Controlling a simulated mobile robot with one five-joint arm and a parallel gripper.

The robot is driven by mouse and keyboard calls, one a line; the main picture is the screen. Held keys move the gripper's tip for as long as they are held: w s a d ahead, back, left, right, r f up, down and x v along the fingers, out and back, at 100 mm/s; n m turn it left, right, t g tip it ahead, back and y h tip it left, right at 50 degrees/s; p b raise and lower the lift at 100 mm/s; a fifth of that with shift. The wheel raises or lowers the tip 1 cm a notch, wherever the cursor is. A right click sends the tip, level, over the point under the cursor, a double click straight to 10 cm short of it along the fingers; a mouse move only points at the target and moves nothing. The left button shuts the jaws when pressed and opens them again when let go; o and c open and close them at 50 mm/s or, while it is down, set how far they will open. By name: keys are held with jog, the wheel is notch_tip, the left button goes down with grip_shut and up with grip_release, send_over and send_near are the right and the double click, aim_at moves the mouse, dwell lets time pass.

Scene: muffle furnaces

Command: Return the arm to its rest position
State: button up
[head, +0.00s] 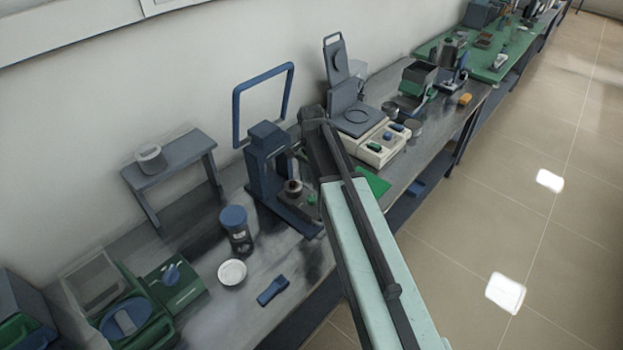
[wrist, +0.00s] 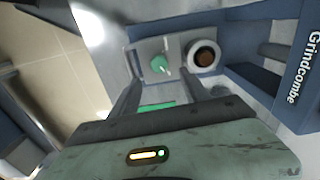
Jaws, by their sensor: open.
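My arm (head: 372,245) reaches from the lower right of the head view over the bench, and its far end is by the blue upright device (head: 268,160). My gripper's fingers are not clear in that view. In the wrist view my gripper (wrist: 157,78) is open, its two dark fingers apart with nothing held between them. A green knob (wrist: 160,64) on a grey base shows just beyond the fingertips. Beside it is a round cup (wrist: 203,55) with brown contents. Blue housing (wrist: 265,85) marked "Grindcombe" stands at the right.
A balance-like instrument (head: 378,148) stands behind my arm's end. A blue-lidded jar (head: 236,228), a white dish (head: 232,272) and a blue tool (head: 272,290) lie on the near bench. A small grey stand (head: 180,152) is by the wall. The tiled floor (head: 470,240) at right is clear.

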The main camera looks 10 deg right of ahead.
jog(key=shift+s+f, duration=0.15)
jog(key=shift+s, duration=0.1)
jog(key=s+n, duration=1)
jog(key=s, duration=0.4)
jog(key=shift+s+f+b, duration=0.15)
jog(key=shift+f+b, duration=0.05)
jog(key=shift+b, duration=0.15)
